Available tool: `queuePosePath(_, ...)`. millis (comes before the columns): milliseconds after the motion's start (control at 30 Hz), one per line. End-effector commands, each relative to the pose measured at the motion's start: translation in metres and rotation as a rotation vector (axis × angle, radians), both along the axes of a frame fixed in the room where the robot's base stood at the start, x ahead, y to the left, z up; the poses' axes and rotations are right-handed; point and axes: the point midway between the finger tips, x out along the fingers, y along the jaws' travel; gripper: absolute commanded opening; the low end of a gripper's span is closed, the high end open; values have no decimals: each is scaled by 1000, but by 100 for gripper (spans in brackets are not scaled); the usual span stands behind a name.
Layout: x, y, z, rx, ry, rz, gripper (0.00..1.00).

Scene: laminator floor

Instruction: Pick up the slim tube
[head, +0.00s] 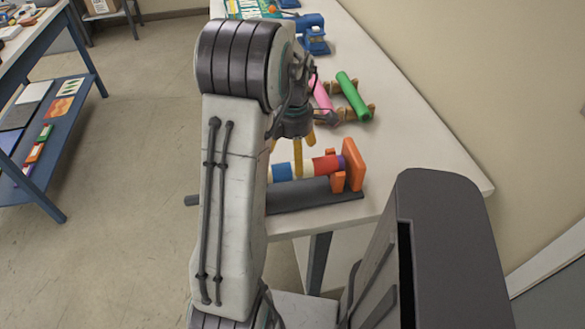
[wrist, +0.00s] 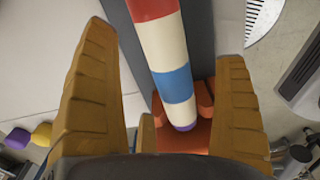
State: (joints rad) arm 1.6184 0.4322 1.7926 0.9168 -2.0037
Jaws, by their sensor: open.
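A slim striped tube (head: 327,166) in red, cream and blue, with a purple end, lies across an orange-ended holder (head: 354,164) with a dark grey base on the bench. My gripper (head: 297,158) is open with yellow-brown fingers, above the tube in the head view. In the wrist view the striped tube (wrist: 175,84) runs between the two spread fingers (wrist: 165,50), with its purple end near the orange bracket (wrist: 198,135). I cannot tell whether the fingers touch it. My arm hides the tube's left part in the head view.
A pink roll (head: 321,98) and a green roll (head: 352,94) rest on brown supports farther back on the white bench (head: 420,165). Blue devices (head: 312,35) stand behind them. A blue shelf unit (head: 55,150) stands at the left, with open floor between.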

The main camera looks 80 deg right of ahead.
Motion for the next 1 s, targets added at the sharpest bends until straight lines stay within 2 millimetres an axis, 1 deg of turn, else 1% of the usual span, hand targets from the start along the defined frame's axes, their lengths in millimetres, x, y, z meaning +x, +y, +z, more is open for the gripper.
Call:
queuePosePath(300, -2, -1, -37, 4, 0, 0, 91)
queuePosePath(400, -2, -1, -44, 1, -1, 0, 91)
queuePosePath(533, -2, -2, -49, 0, 0, 0, 91)
queuePosePath(767, -2, -2, -49, 0, 0, 0, 91)
queuePosePath(1000, -2, -2, -49, 0, 0, 0, 70)
